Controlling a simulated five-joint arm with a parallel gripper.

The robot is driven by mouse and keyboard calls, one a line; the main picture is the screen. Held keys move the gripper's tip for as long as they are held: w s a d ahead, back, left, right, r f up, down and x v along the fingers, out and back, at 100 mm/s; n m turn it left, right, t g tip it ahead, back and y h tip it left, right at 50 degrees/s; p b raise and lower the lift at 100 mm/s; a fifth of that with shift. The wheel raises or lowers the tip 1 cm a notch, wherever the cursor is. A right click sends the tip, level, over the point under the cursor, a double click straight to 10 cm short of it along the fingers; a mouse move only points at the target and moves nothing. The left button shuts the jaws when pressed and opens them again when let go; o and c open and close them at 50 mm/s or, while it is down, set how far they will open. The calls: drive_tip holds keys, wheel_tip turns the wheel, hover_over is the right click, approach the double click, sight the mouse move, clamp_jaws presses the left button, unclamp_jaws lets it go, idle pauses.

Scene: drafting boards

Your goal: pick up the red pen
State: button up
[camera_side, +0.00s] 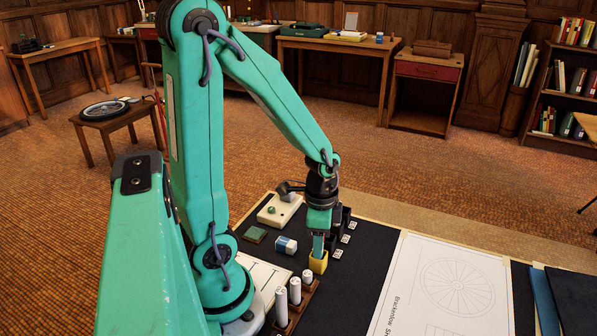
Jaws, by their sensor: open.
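I cannot make out a red pen in this view. My gripper (319,250) points down over the dark board, right at a small yellow block (318,263). Its jaws are open, though the fingertips are small here, and I cannot tell whether they touch the block. White capped cylinders (295,290) stand upright in a brown wooden holder (302,312) in front of the gripper; I cannot tell whether they are pens. My arm hides part of the board.
A blue-and-white block (286,245), a green pad (255,234) and a cream box (278,211) lie left of the gripper. A black rack with white tags (345,239) stands close on its right. A drawing sheet (440,295) covers the board farther right.

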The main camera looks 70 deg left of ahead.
drive_tip(key=shift+f, duration=0.35)
drive_tip(key=shift+c, duration=0.3)
clamp_jaws()
